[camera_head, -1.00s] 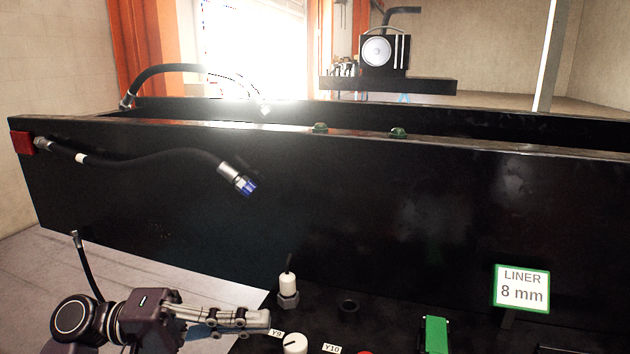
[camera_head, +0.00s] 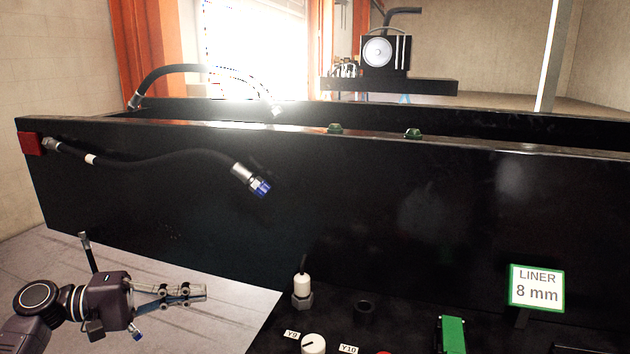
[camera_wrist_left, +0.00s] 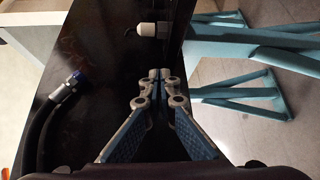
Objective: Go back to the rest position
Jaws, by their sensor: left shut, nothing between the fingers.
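My left gripper (camera_head: 205,291) is at the lower left of the head view, with its arm coming in from the left. Its fingers point right, are together and hold nothing. It is over the pale floor, left of the black control panel (camera_head: 400,325) and apart from it. In the left wrist view the closed fingertips (camera_wrist_left: 160,75) appear in front of a dark surface. A black hose (camera_head: 150,162) with a blue-capped metal end (camera_head: 257,186) hangs along the black beam (camera_head: 400,200); it also shows in the wrist view (camera_wrist_left: 50,110). My right gripper is out of view.
A white-tipped fitting (camera_head: 302,286), a white knob (camera_head: 313,344) and a green block (camera_head: 453,335) stand on the panel. A "LINER 8 mm" sign (camera_head: 537,289) is at right. Teal legs (camera_wrist_left: 255,45) show in the wrist view. Floor (camera_head: 235,302) around the gripper looks clear.

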